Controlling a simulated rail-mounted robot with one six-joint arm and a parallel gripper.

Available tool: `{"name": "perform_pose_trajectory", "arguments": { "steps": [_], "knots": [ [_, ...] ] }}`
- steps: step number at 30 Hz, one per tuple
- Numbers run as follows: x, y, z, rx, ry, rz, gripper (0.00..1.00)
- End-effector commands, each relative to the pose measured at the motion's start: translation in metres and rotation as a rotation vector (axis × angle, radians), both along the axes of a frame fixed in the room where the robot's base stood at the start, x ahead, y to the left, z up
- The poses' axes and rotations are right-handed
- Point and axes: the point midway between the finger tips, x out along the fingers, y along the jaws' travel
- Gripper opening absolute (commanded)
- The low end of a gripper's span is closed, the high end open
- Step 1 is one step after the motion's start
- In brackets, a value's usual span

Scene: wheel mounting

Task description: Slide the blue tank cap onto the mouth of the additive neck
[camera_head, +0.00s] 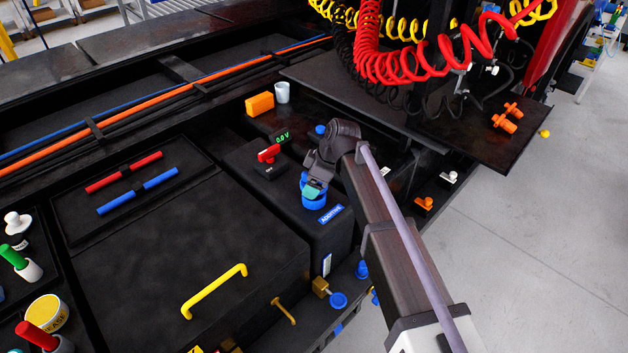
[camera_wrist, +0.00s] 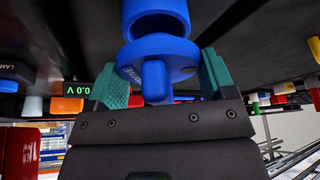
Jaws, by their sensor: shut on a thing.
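The blue additive neck (camera_head: 314,205) stands on the black tank beside a blue "ADDITIVE" label (camera_head: 331,214). In the wrist view the neck (camera_wrist: 157,12) is a blue cylinder at the top centre, its dark open mouth partly visible. My gripper (camera_head: 314,190) is over the neck. In the wrist view its teal fingers (camera_wrist: 163,80) are shut on the blue tank cap (camera_wrist: 150,55), a round disc with a raised grip tab. The cap overlaps the near edge of the mouth in this view. I cannot tell whether they touch. My gripper mostly hides the cap in the head view.
A red handle (camera_head: 268,154) and a green "0.0 V" display (camera_head: 283,137) are left of my gripper. An orange block (camera_head: 260,104) and a pale cup (camera_head: 282,92) stand behind. Red coiled hoses (camera_head: 400,60) hang at the back. A yellow handle (camera_head: 213,290) is at the front left.

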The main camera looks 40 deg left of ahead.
Motion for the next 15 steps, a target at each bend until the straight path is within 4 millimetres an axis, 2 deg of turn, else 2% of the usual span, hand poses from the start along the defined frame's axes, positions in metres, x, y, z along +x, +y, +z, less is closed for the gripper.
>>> {"name": "perform_pose_trajectory", "arguments": {
  "steps": [15],
  "knots": [
    [0.0000, 0.0000, -0.0082, 0.000, 0.000, 0.000, 0.48]
  ]
}}
